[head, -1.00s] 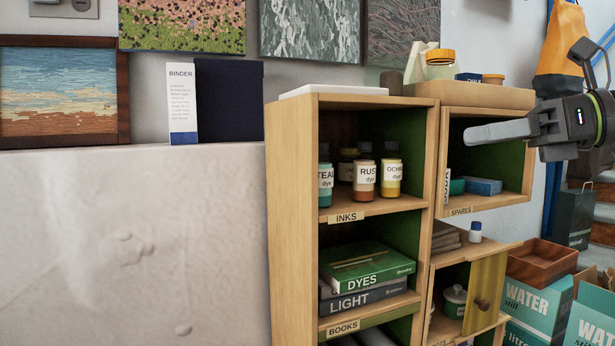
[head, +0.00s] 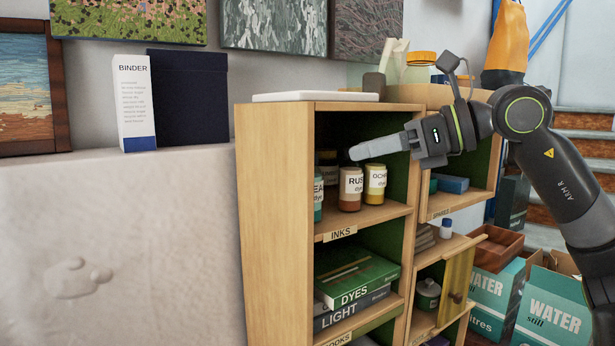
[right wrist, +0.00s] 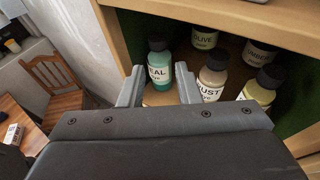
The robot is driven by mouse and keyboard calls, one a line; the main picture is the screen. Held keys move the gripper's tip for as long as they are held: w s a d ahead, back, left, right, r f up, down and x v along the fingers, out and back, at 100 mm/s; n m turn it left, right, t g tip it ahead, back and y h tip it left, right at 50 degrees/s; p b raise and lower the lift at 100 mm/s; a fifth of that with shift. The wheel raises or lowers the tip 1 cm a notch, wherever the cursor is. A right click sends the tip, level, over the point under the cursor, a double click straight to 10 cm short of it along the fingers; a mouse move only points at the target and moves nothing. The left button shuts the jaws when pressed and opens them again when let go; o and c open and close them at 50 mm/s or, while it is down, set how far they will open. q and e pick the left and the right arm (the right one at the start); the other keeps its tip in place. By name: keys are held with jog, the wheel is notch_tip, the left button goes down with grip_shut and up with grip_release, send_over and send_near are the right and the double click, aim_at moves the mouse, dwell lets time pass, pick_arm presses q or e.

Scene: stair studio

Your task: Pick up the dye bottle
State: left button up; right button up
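Several dye bottles stand upright on the INKS shelf. In the head view the teal bottle (head: 318,196) is at the left, partly hidden by the cabinet's side, then the rust bottle (head: 350,190) and the ochre bottle (head: 375,184). My right gripper (head: 358,151) reaches in from the right, its finger covering the rust bottle's top. In the right wrist view the gripper (right wrist: 159,88) is open and empty, with the teal bottle (right wrist: 159,70) in line with its gap. The rust bottle (right wrist: 211,78) is just right of the right finger. Olive (right wrist: 204,38) and umber (right wrist: 258,54) bottles stand behind. My left gripper is out of view.
The wooden cabinet (head: 270,190) has side walls and a shelf top close around the bottles. Books (head: 358,278) lie on the shelf below. The SPARES compartment (head: 455,200) is to the right. A white ledge (head: 130,250) is at the left.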

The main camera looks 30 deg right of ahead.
aim_at(317, 158)
jog(key=p+x, duration=0.1)
jog(key=x, duration=0.1)
jog(key=p+x, duration=0.3)
jog(key=x, duration=0.1)
jog(key=shift+w+a+r, duration=0.15)
jog(key=shift+a+r, duration=0.1)
jog(key=shift+p+x, duration=0.4)
jog(key=shift+x, duration=0.35)
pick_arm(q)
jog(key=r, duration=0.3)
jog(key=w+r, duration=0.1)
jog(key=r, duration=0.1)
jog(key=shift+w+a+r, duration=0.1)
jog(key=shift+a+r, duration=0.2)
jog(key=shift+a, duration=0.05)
pick_arm(e)
jog(key=shift+f, duration=0.15)
jog(key=shift+c, duration=0.4)
grip_shut()
